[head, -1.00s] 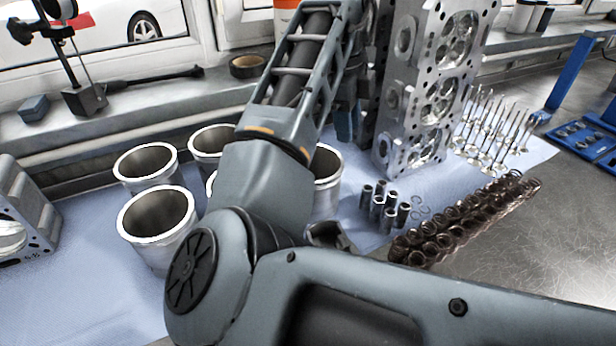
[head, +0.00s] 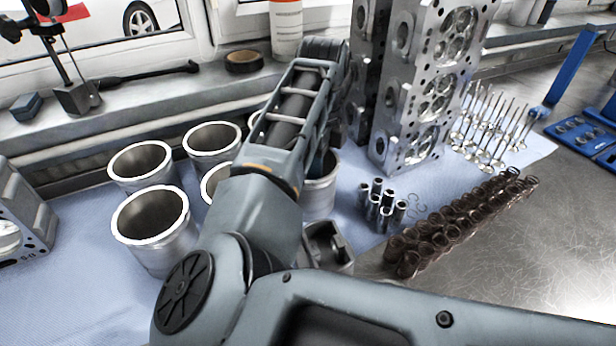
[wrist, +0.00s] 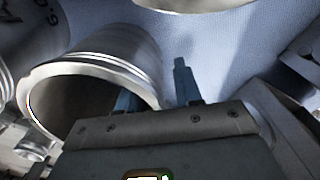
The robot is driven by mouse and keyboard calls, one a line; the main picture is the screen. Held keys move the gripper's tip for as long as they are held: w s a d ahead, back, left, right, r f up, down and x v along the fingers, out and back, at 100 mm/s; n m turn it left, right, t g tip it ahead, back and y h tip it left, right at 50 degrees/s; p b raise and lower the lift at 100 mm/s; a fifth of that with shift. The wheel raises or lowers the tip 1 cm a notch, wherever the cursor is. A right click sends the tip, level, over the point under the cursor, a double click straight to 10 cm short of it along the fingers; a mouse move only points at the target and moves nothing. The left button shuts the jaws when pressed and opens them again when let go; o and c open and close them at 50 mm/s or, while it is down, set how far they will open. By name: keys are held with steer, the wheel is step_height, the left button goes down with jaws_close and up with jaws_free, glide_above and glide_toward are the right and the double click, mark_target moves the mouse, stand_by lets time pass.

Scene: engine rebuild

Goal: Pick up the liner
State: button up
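Several silvery cylinder liners stand upright on the blue cloth in the head view, among them a front left liner (head: 152,230), a back left liner (head: 141,163) and a back middle liner (head: 212,140). A right liner (head: 322,190) is partly hidden behind my arm. My gripper is hidden by my arm in the head view. In the wrist view my gripper (wrist: 153,82) is open at a liner (wrist: 105,55). One blue finger appears inside its mouth and the other outside, with the wall between them. I cannot tell whether they touch it.
A cylinder head (head: 425,85) stands upright just right of the arm. An engine block (head: 22,220) is at the left edge.

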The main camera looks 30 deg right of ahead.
steer(key=shift+c, duration=0.3)
jaws_close()
stand_by(0.3)
